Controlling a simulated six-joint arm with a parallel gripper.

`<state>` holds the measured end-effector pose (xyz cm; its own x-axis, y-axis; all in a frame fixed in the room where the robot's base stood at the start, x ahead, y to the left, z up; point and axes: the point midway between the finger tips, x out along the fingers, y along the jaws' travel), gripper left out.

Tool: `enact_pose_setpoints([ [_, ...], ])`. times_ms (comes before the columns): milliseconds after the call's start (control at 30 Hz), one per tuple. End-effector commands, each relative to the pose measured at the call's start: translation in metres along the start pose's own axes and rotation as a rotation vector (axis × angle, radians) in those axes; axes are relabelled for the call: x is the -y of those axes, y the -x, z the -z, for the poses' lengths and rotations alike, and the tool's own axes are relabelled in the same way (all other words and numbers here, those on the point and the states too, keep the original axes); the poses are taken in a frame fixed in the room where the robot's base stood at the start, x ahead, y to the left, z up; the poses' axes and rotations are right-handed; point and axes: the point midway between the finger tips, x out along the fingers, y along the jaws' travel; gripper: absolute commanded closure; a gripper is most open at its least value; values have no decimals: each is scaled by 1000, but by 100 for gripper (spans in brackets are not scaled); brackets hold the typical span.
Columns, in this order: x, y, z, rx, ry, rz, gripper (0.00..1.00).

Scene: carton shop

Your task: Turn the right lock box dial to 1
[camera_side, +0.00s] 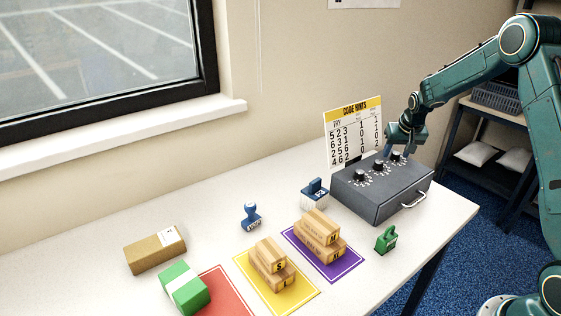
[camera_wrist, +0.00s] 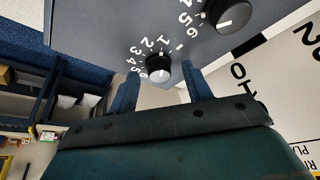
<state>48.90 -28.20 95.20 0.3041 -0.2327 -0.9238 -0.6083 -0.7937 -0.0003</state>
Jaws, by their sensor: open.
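The grey lock box (camera_side: 405,196) stands at the right end of the table with three black dials on its top. The right dial (camera_side: 397,157) also shows in the wrist view (camera_wrist: 158,69), with white numbers 1 to 6 around part of it. I cannot tell surely which number its white mark points at. My gripper (camera_side: 399,149) is over the right dial. In the wrist view my open gripper (camera_wrist: 161,78) has one finger on each side of this dial, with visible gaps. The middle dial (camera_side: 379,165) and left dial (camera_side: 360,177) are clear of it.
A code hints card (camera_side: 352,125) stands upright behind the box. Blue stamps (camera_side: 251,217), a green padlock-shaped object (camera_side: 386,239) and small cartons on coloured mats (camera_side: 323,260) lie in front and left. The box has a front handle (camera_side: 414,199).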

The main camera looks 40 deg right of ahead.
Motion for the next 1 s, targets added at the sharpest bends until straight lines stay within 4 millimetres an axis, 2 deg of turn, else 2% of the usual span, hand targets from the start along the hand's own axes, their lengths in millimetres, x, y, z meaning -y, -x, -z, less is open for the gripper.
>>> enact_pose_setpoints([
  [167, 0, 5, 0, 0, 0, 0, 50],
  [367, 0, 21, 0, -2, 0, 0, 50],
  [1000, 0, 115, 0, -3, 0, 0, 50],
])
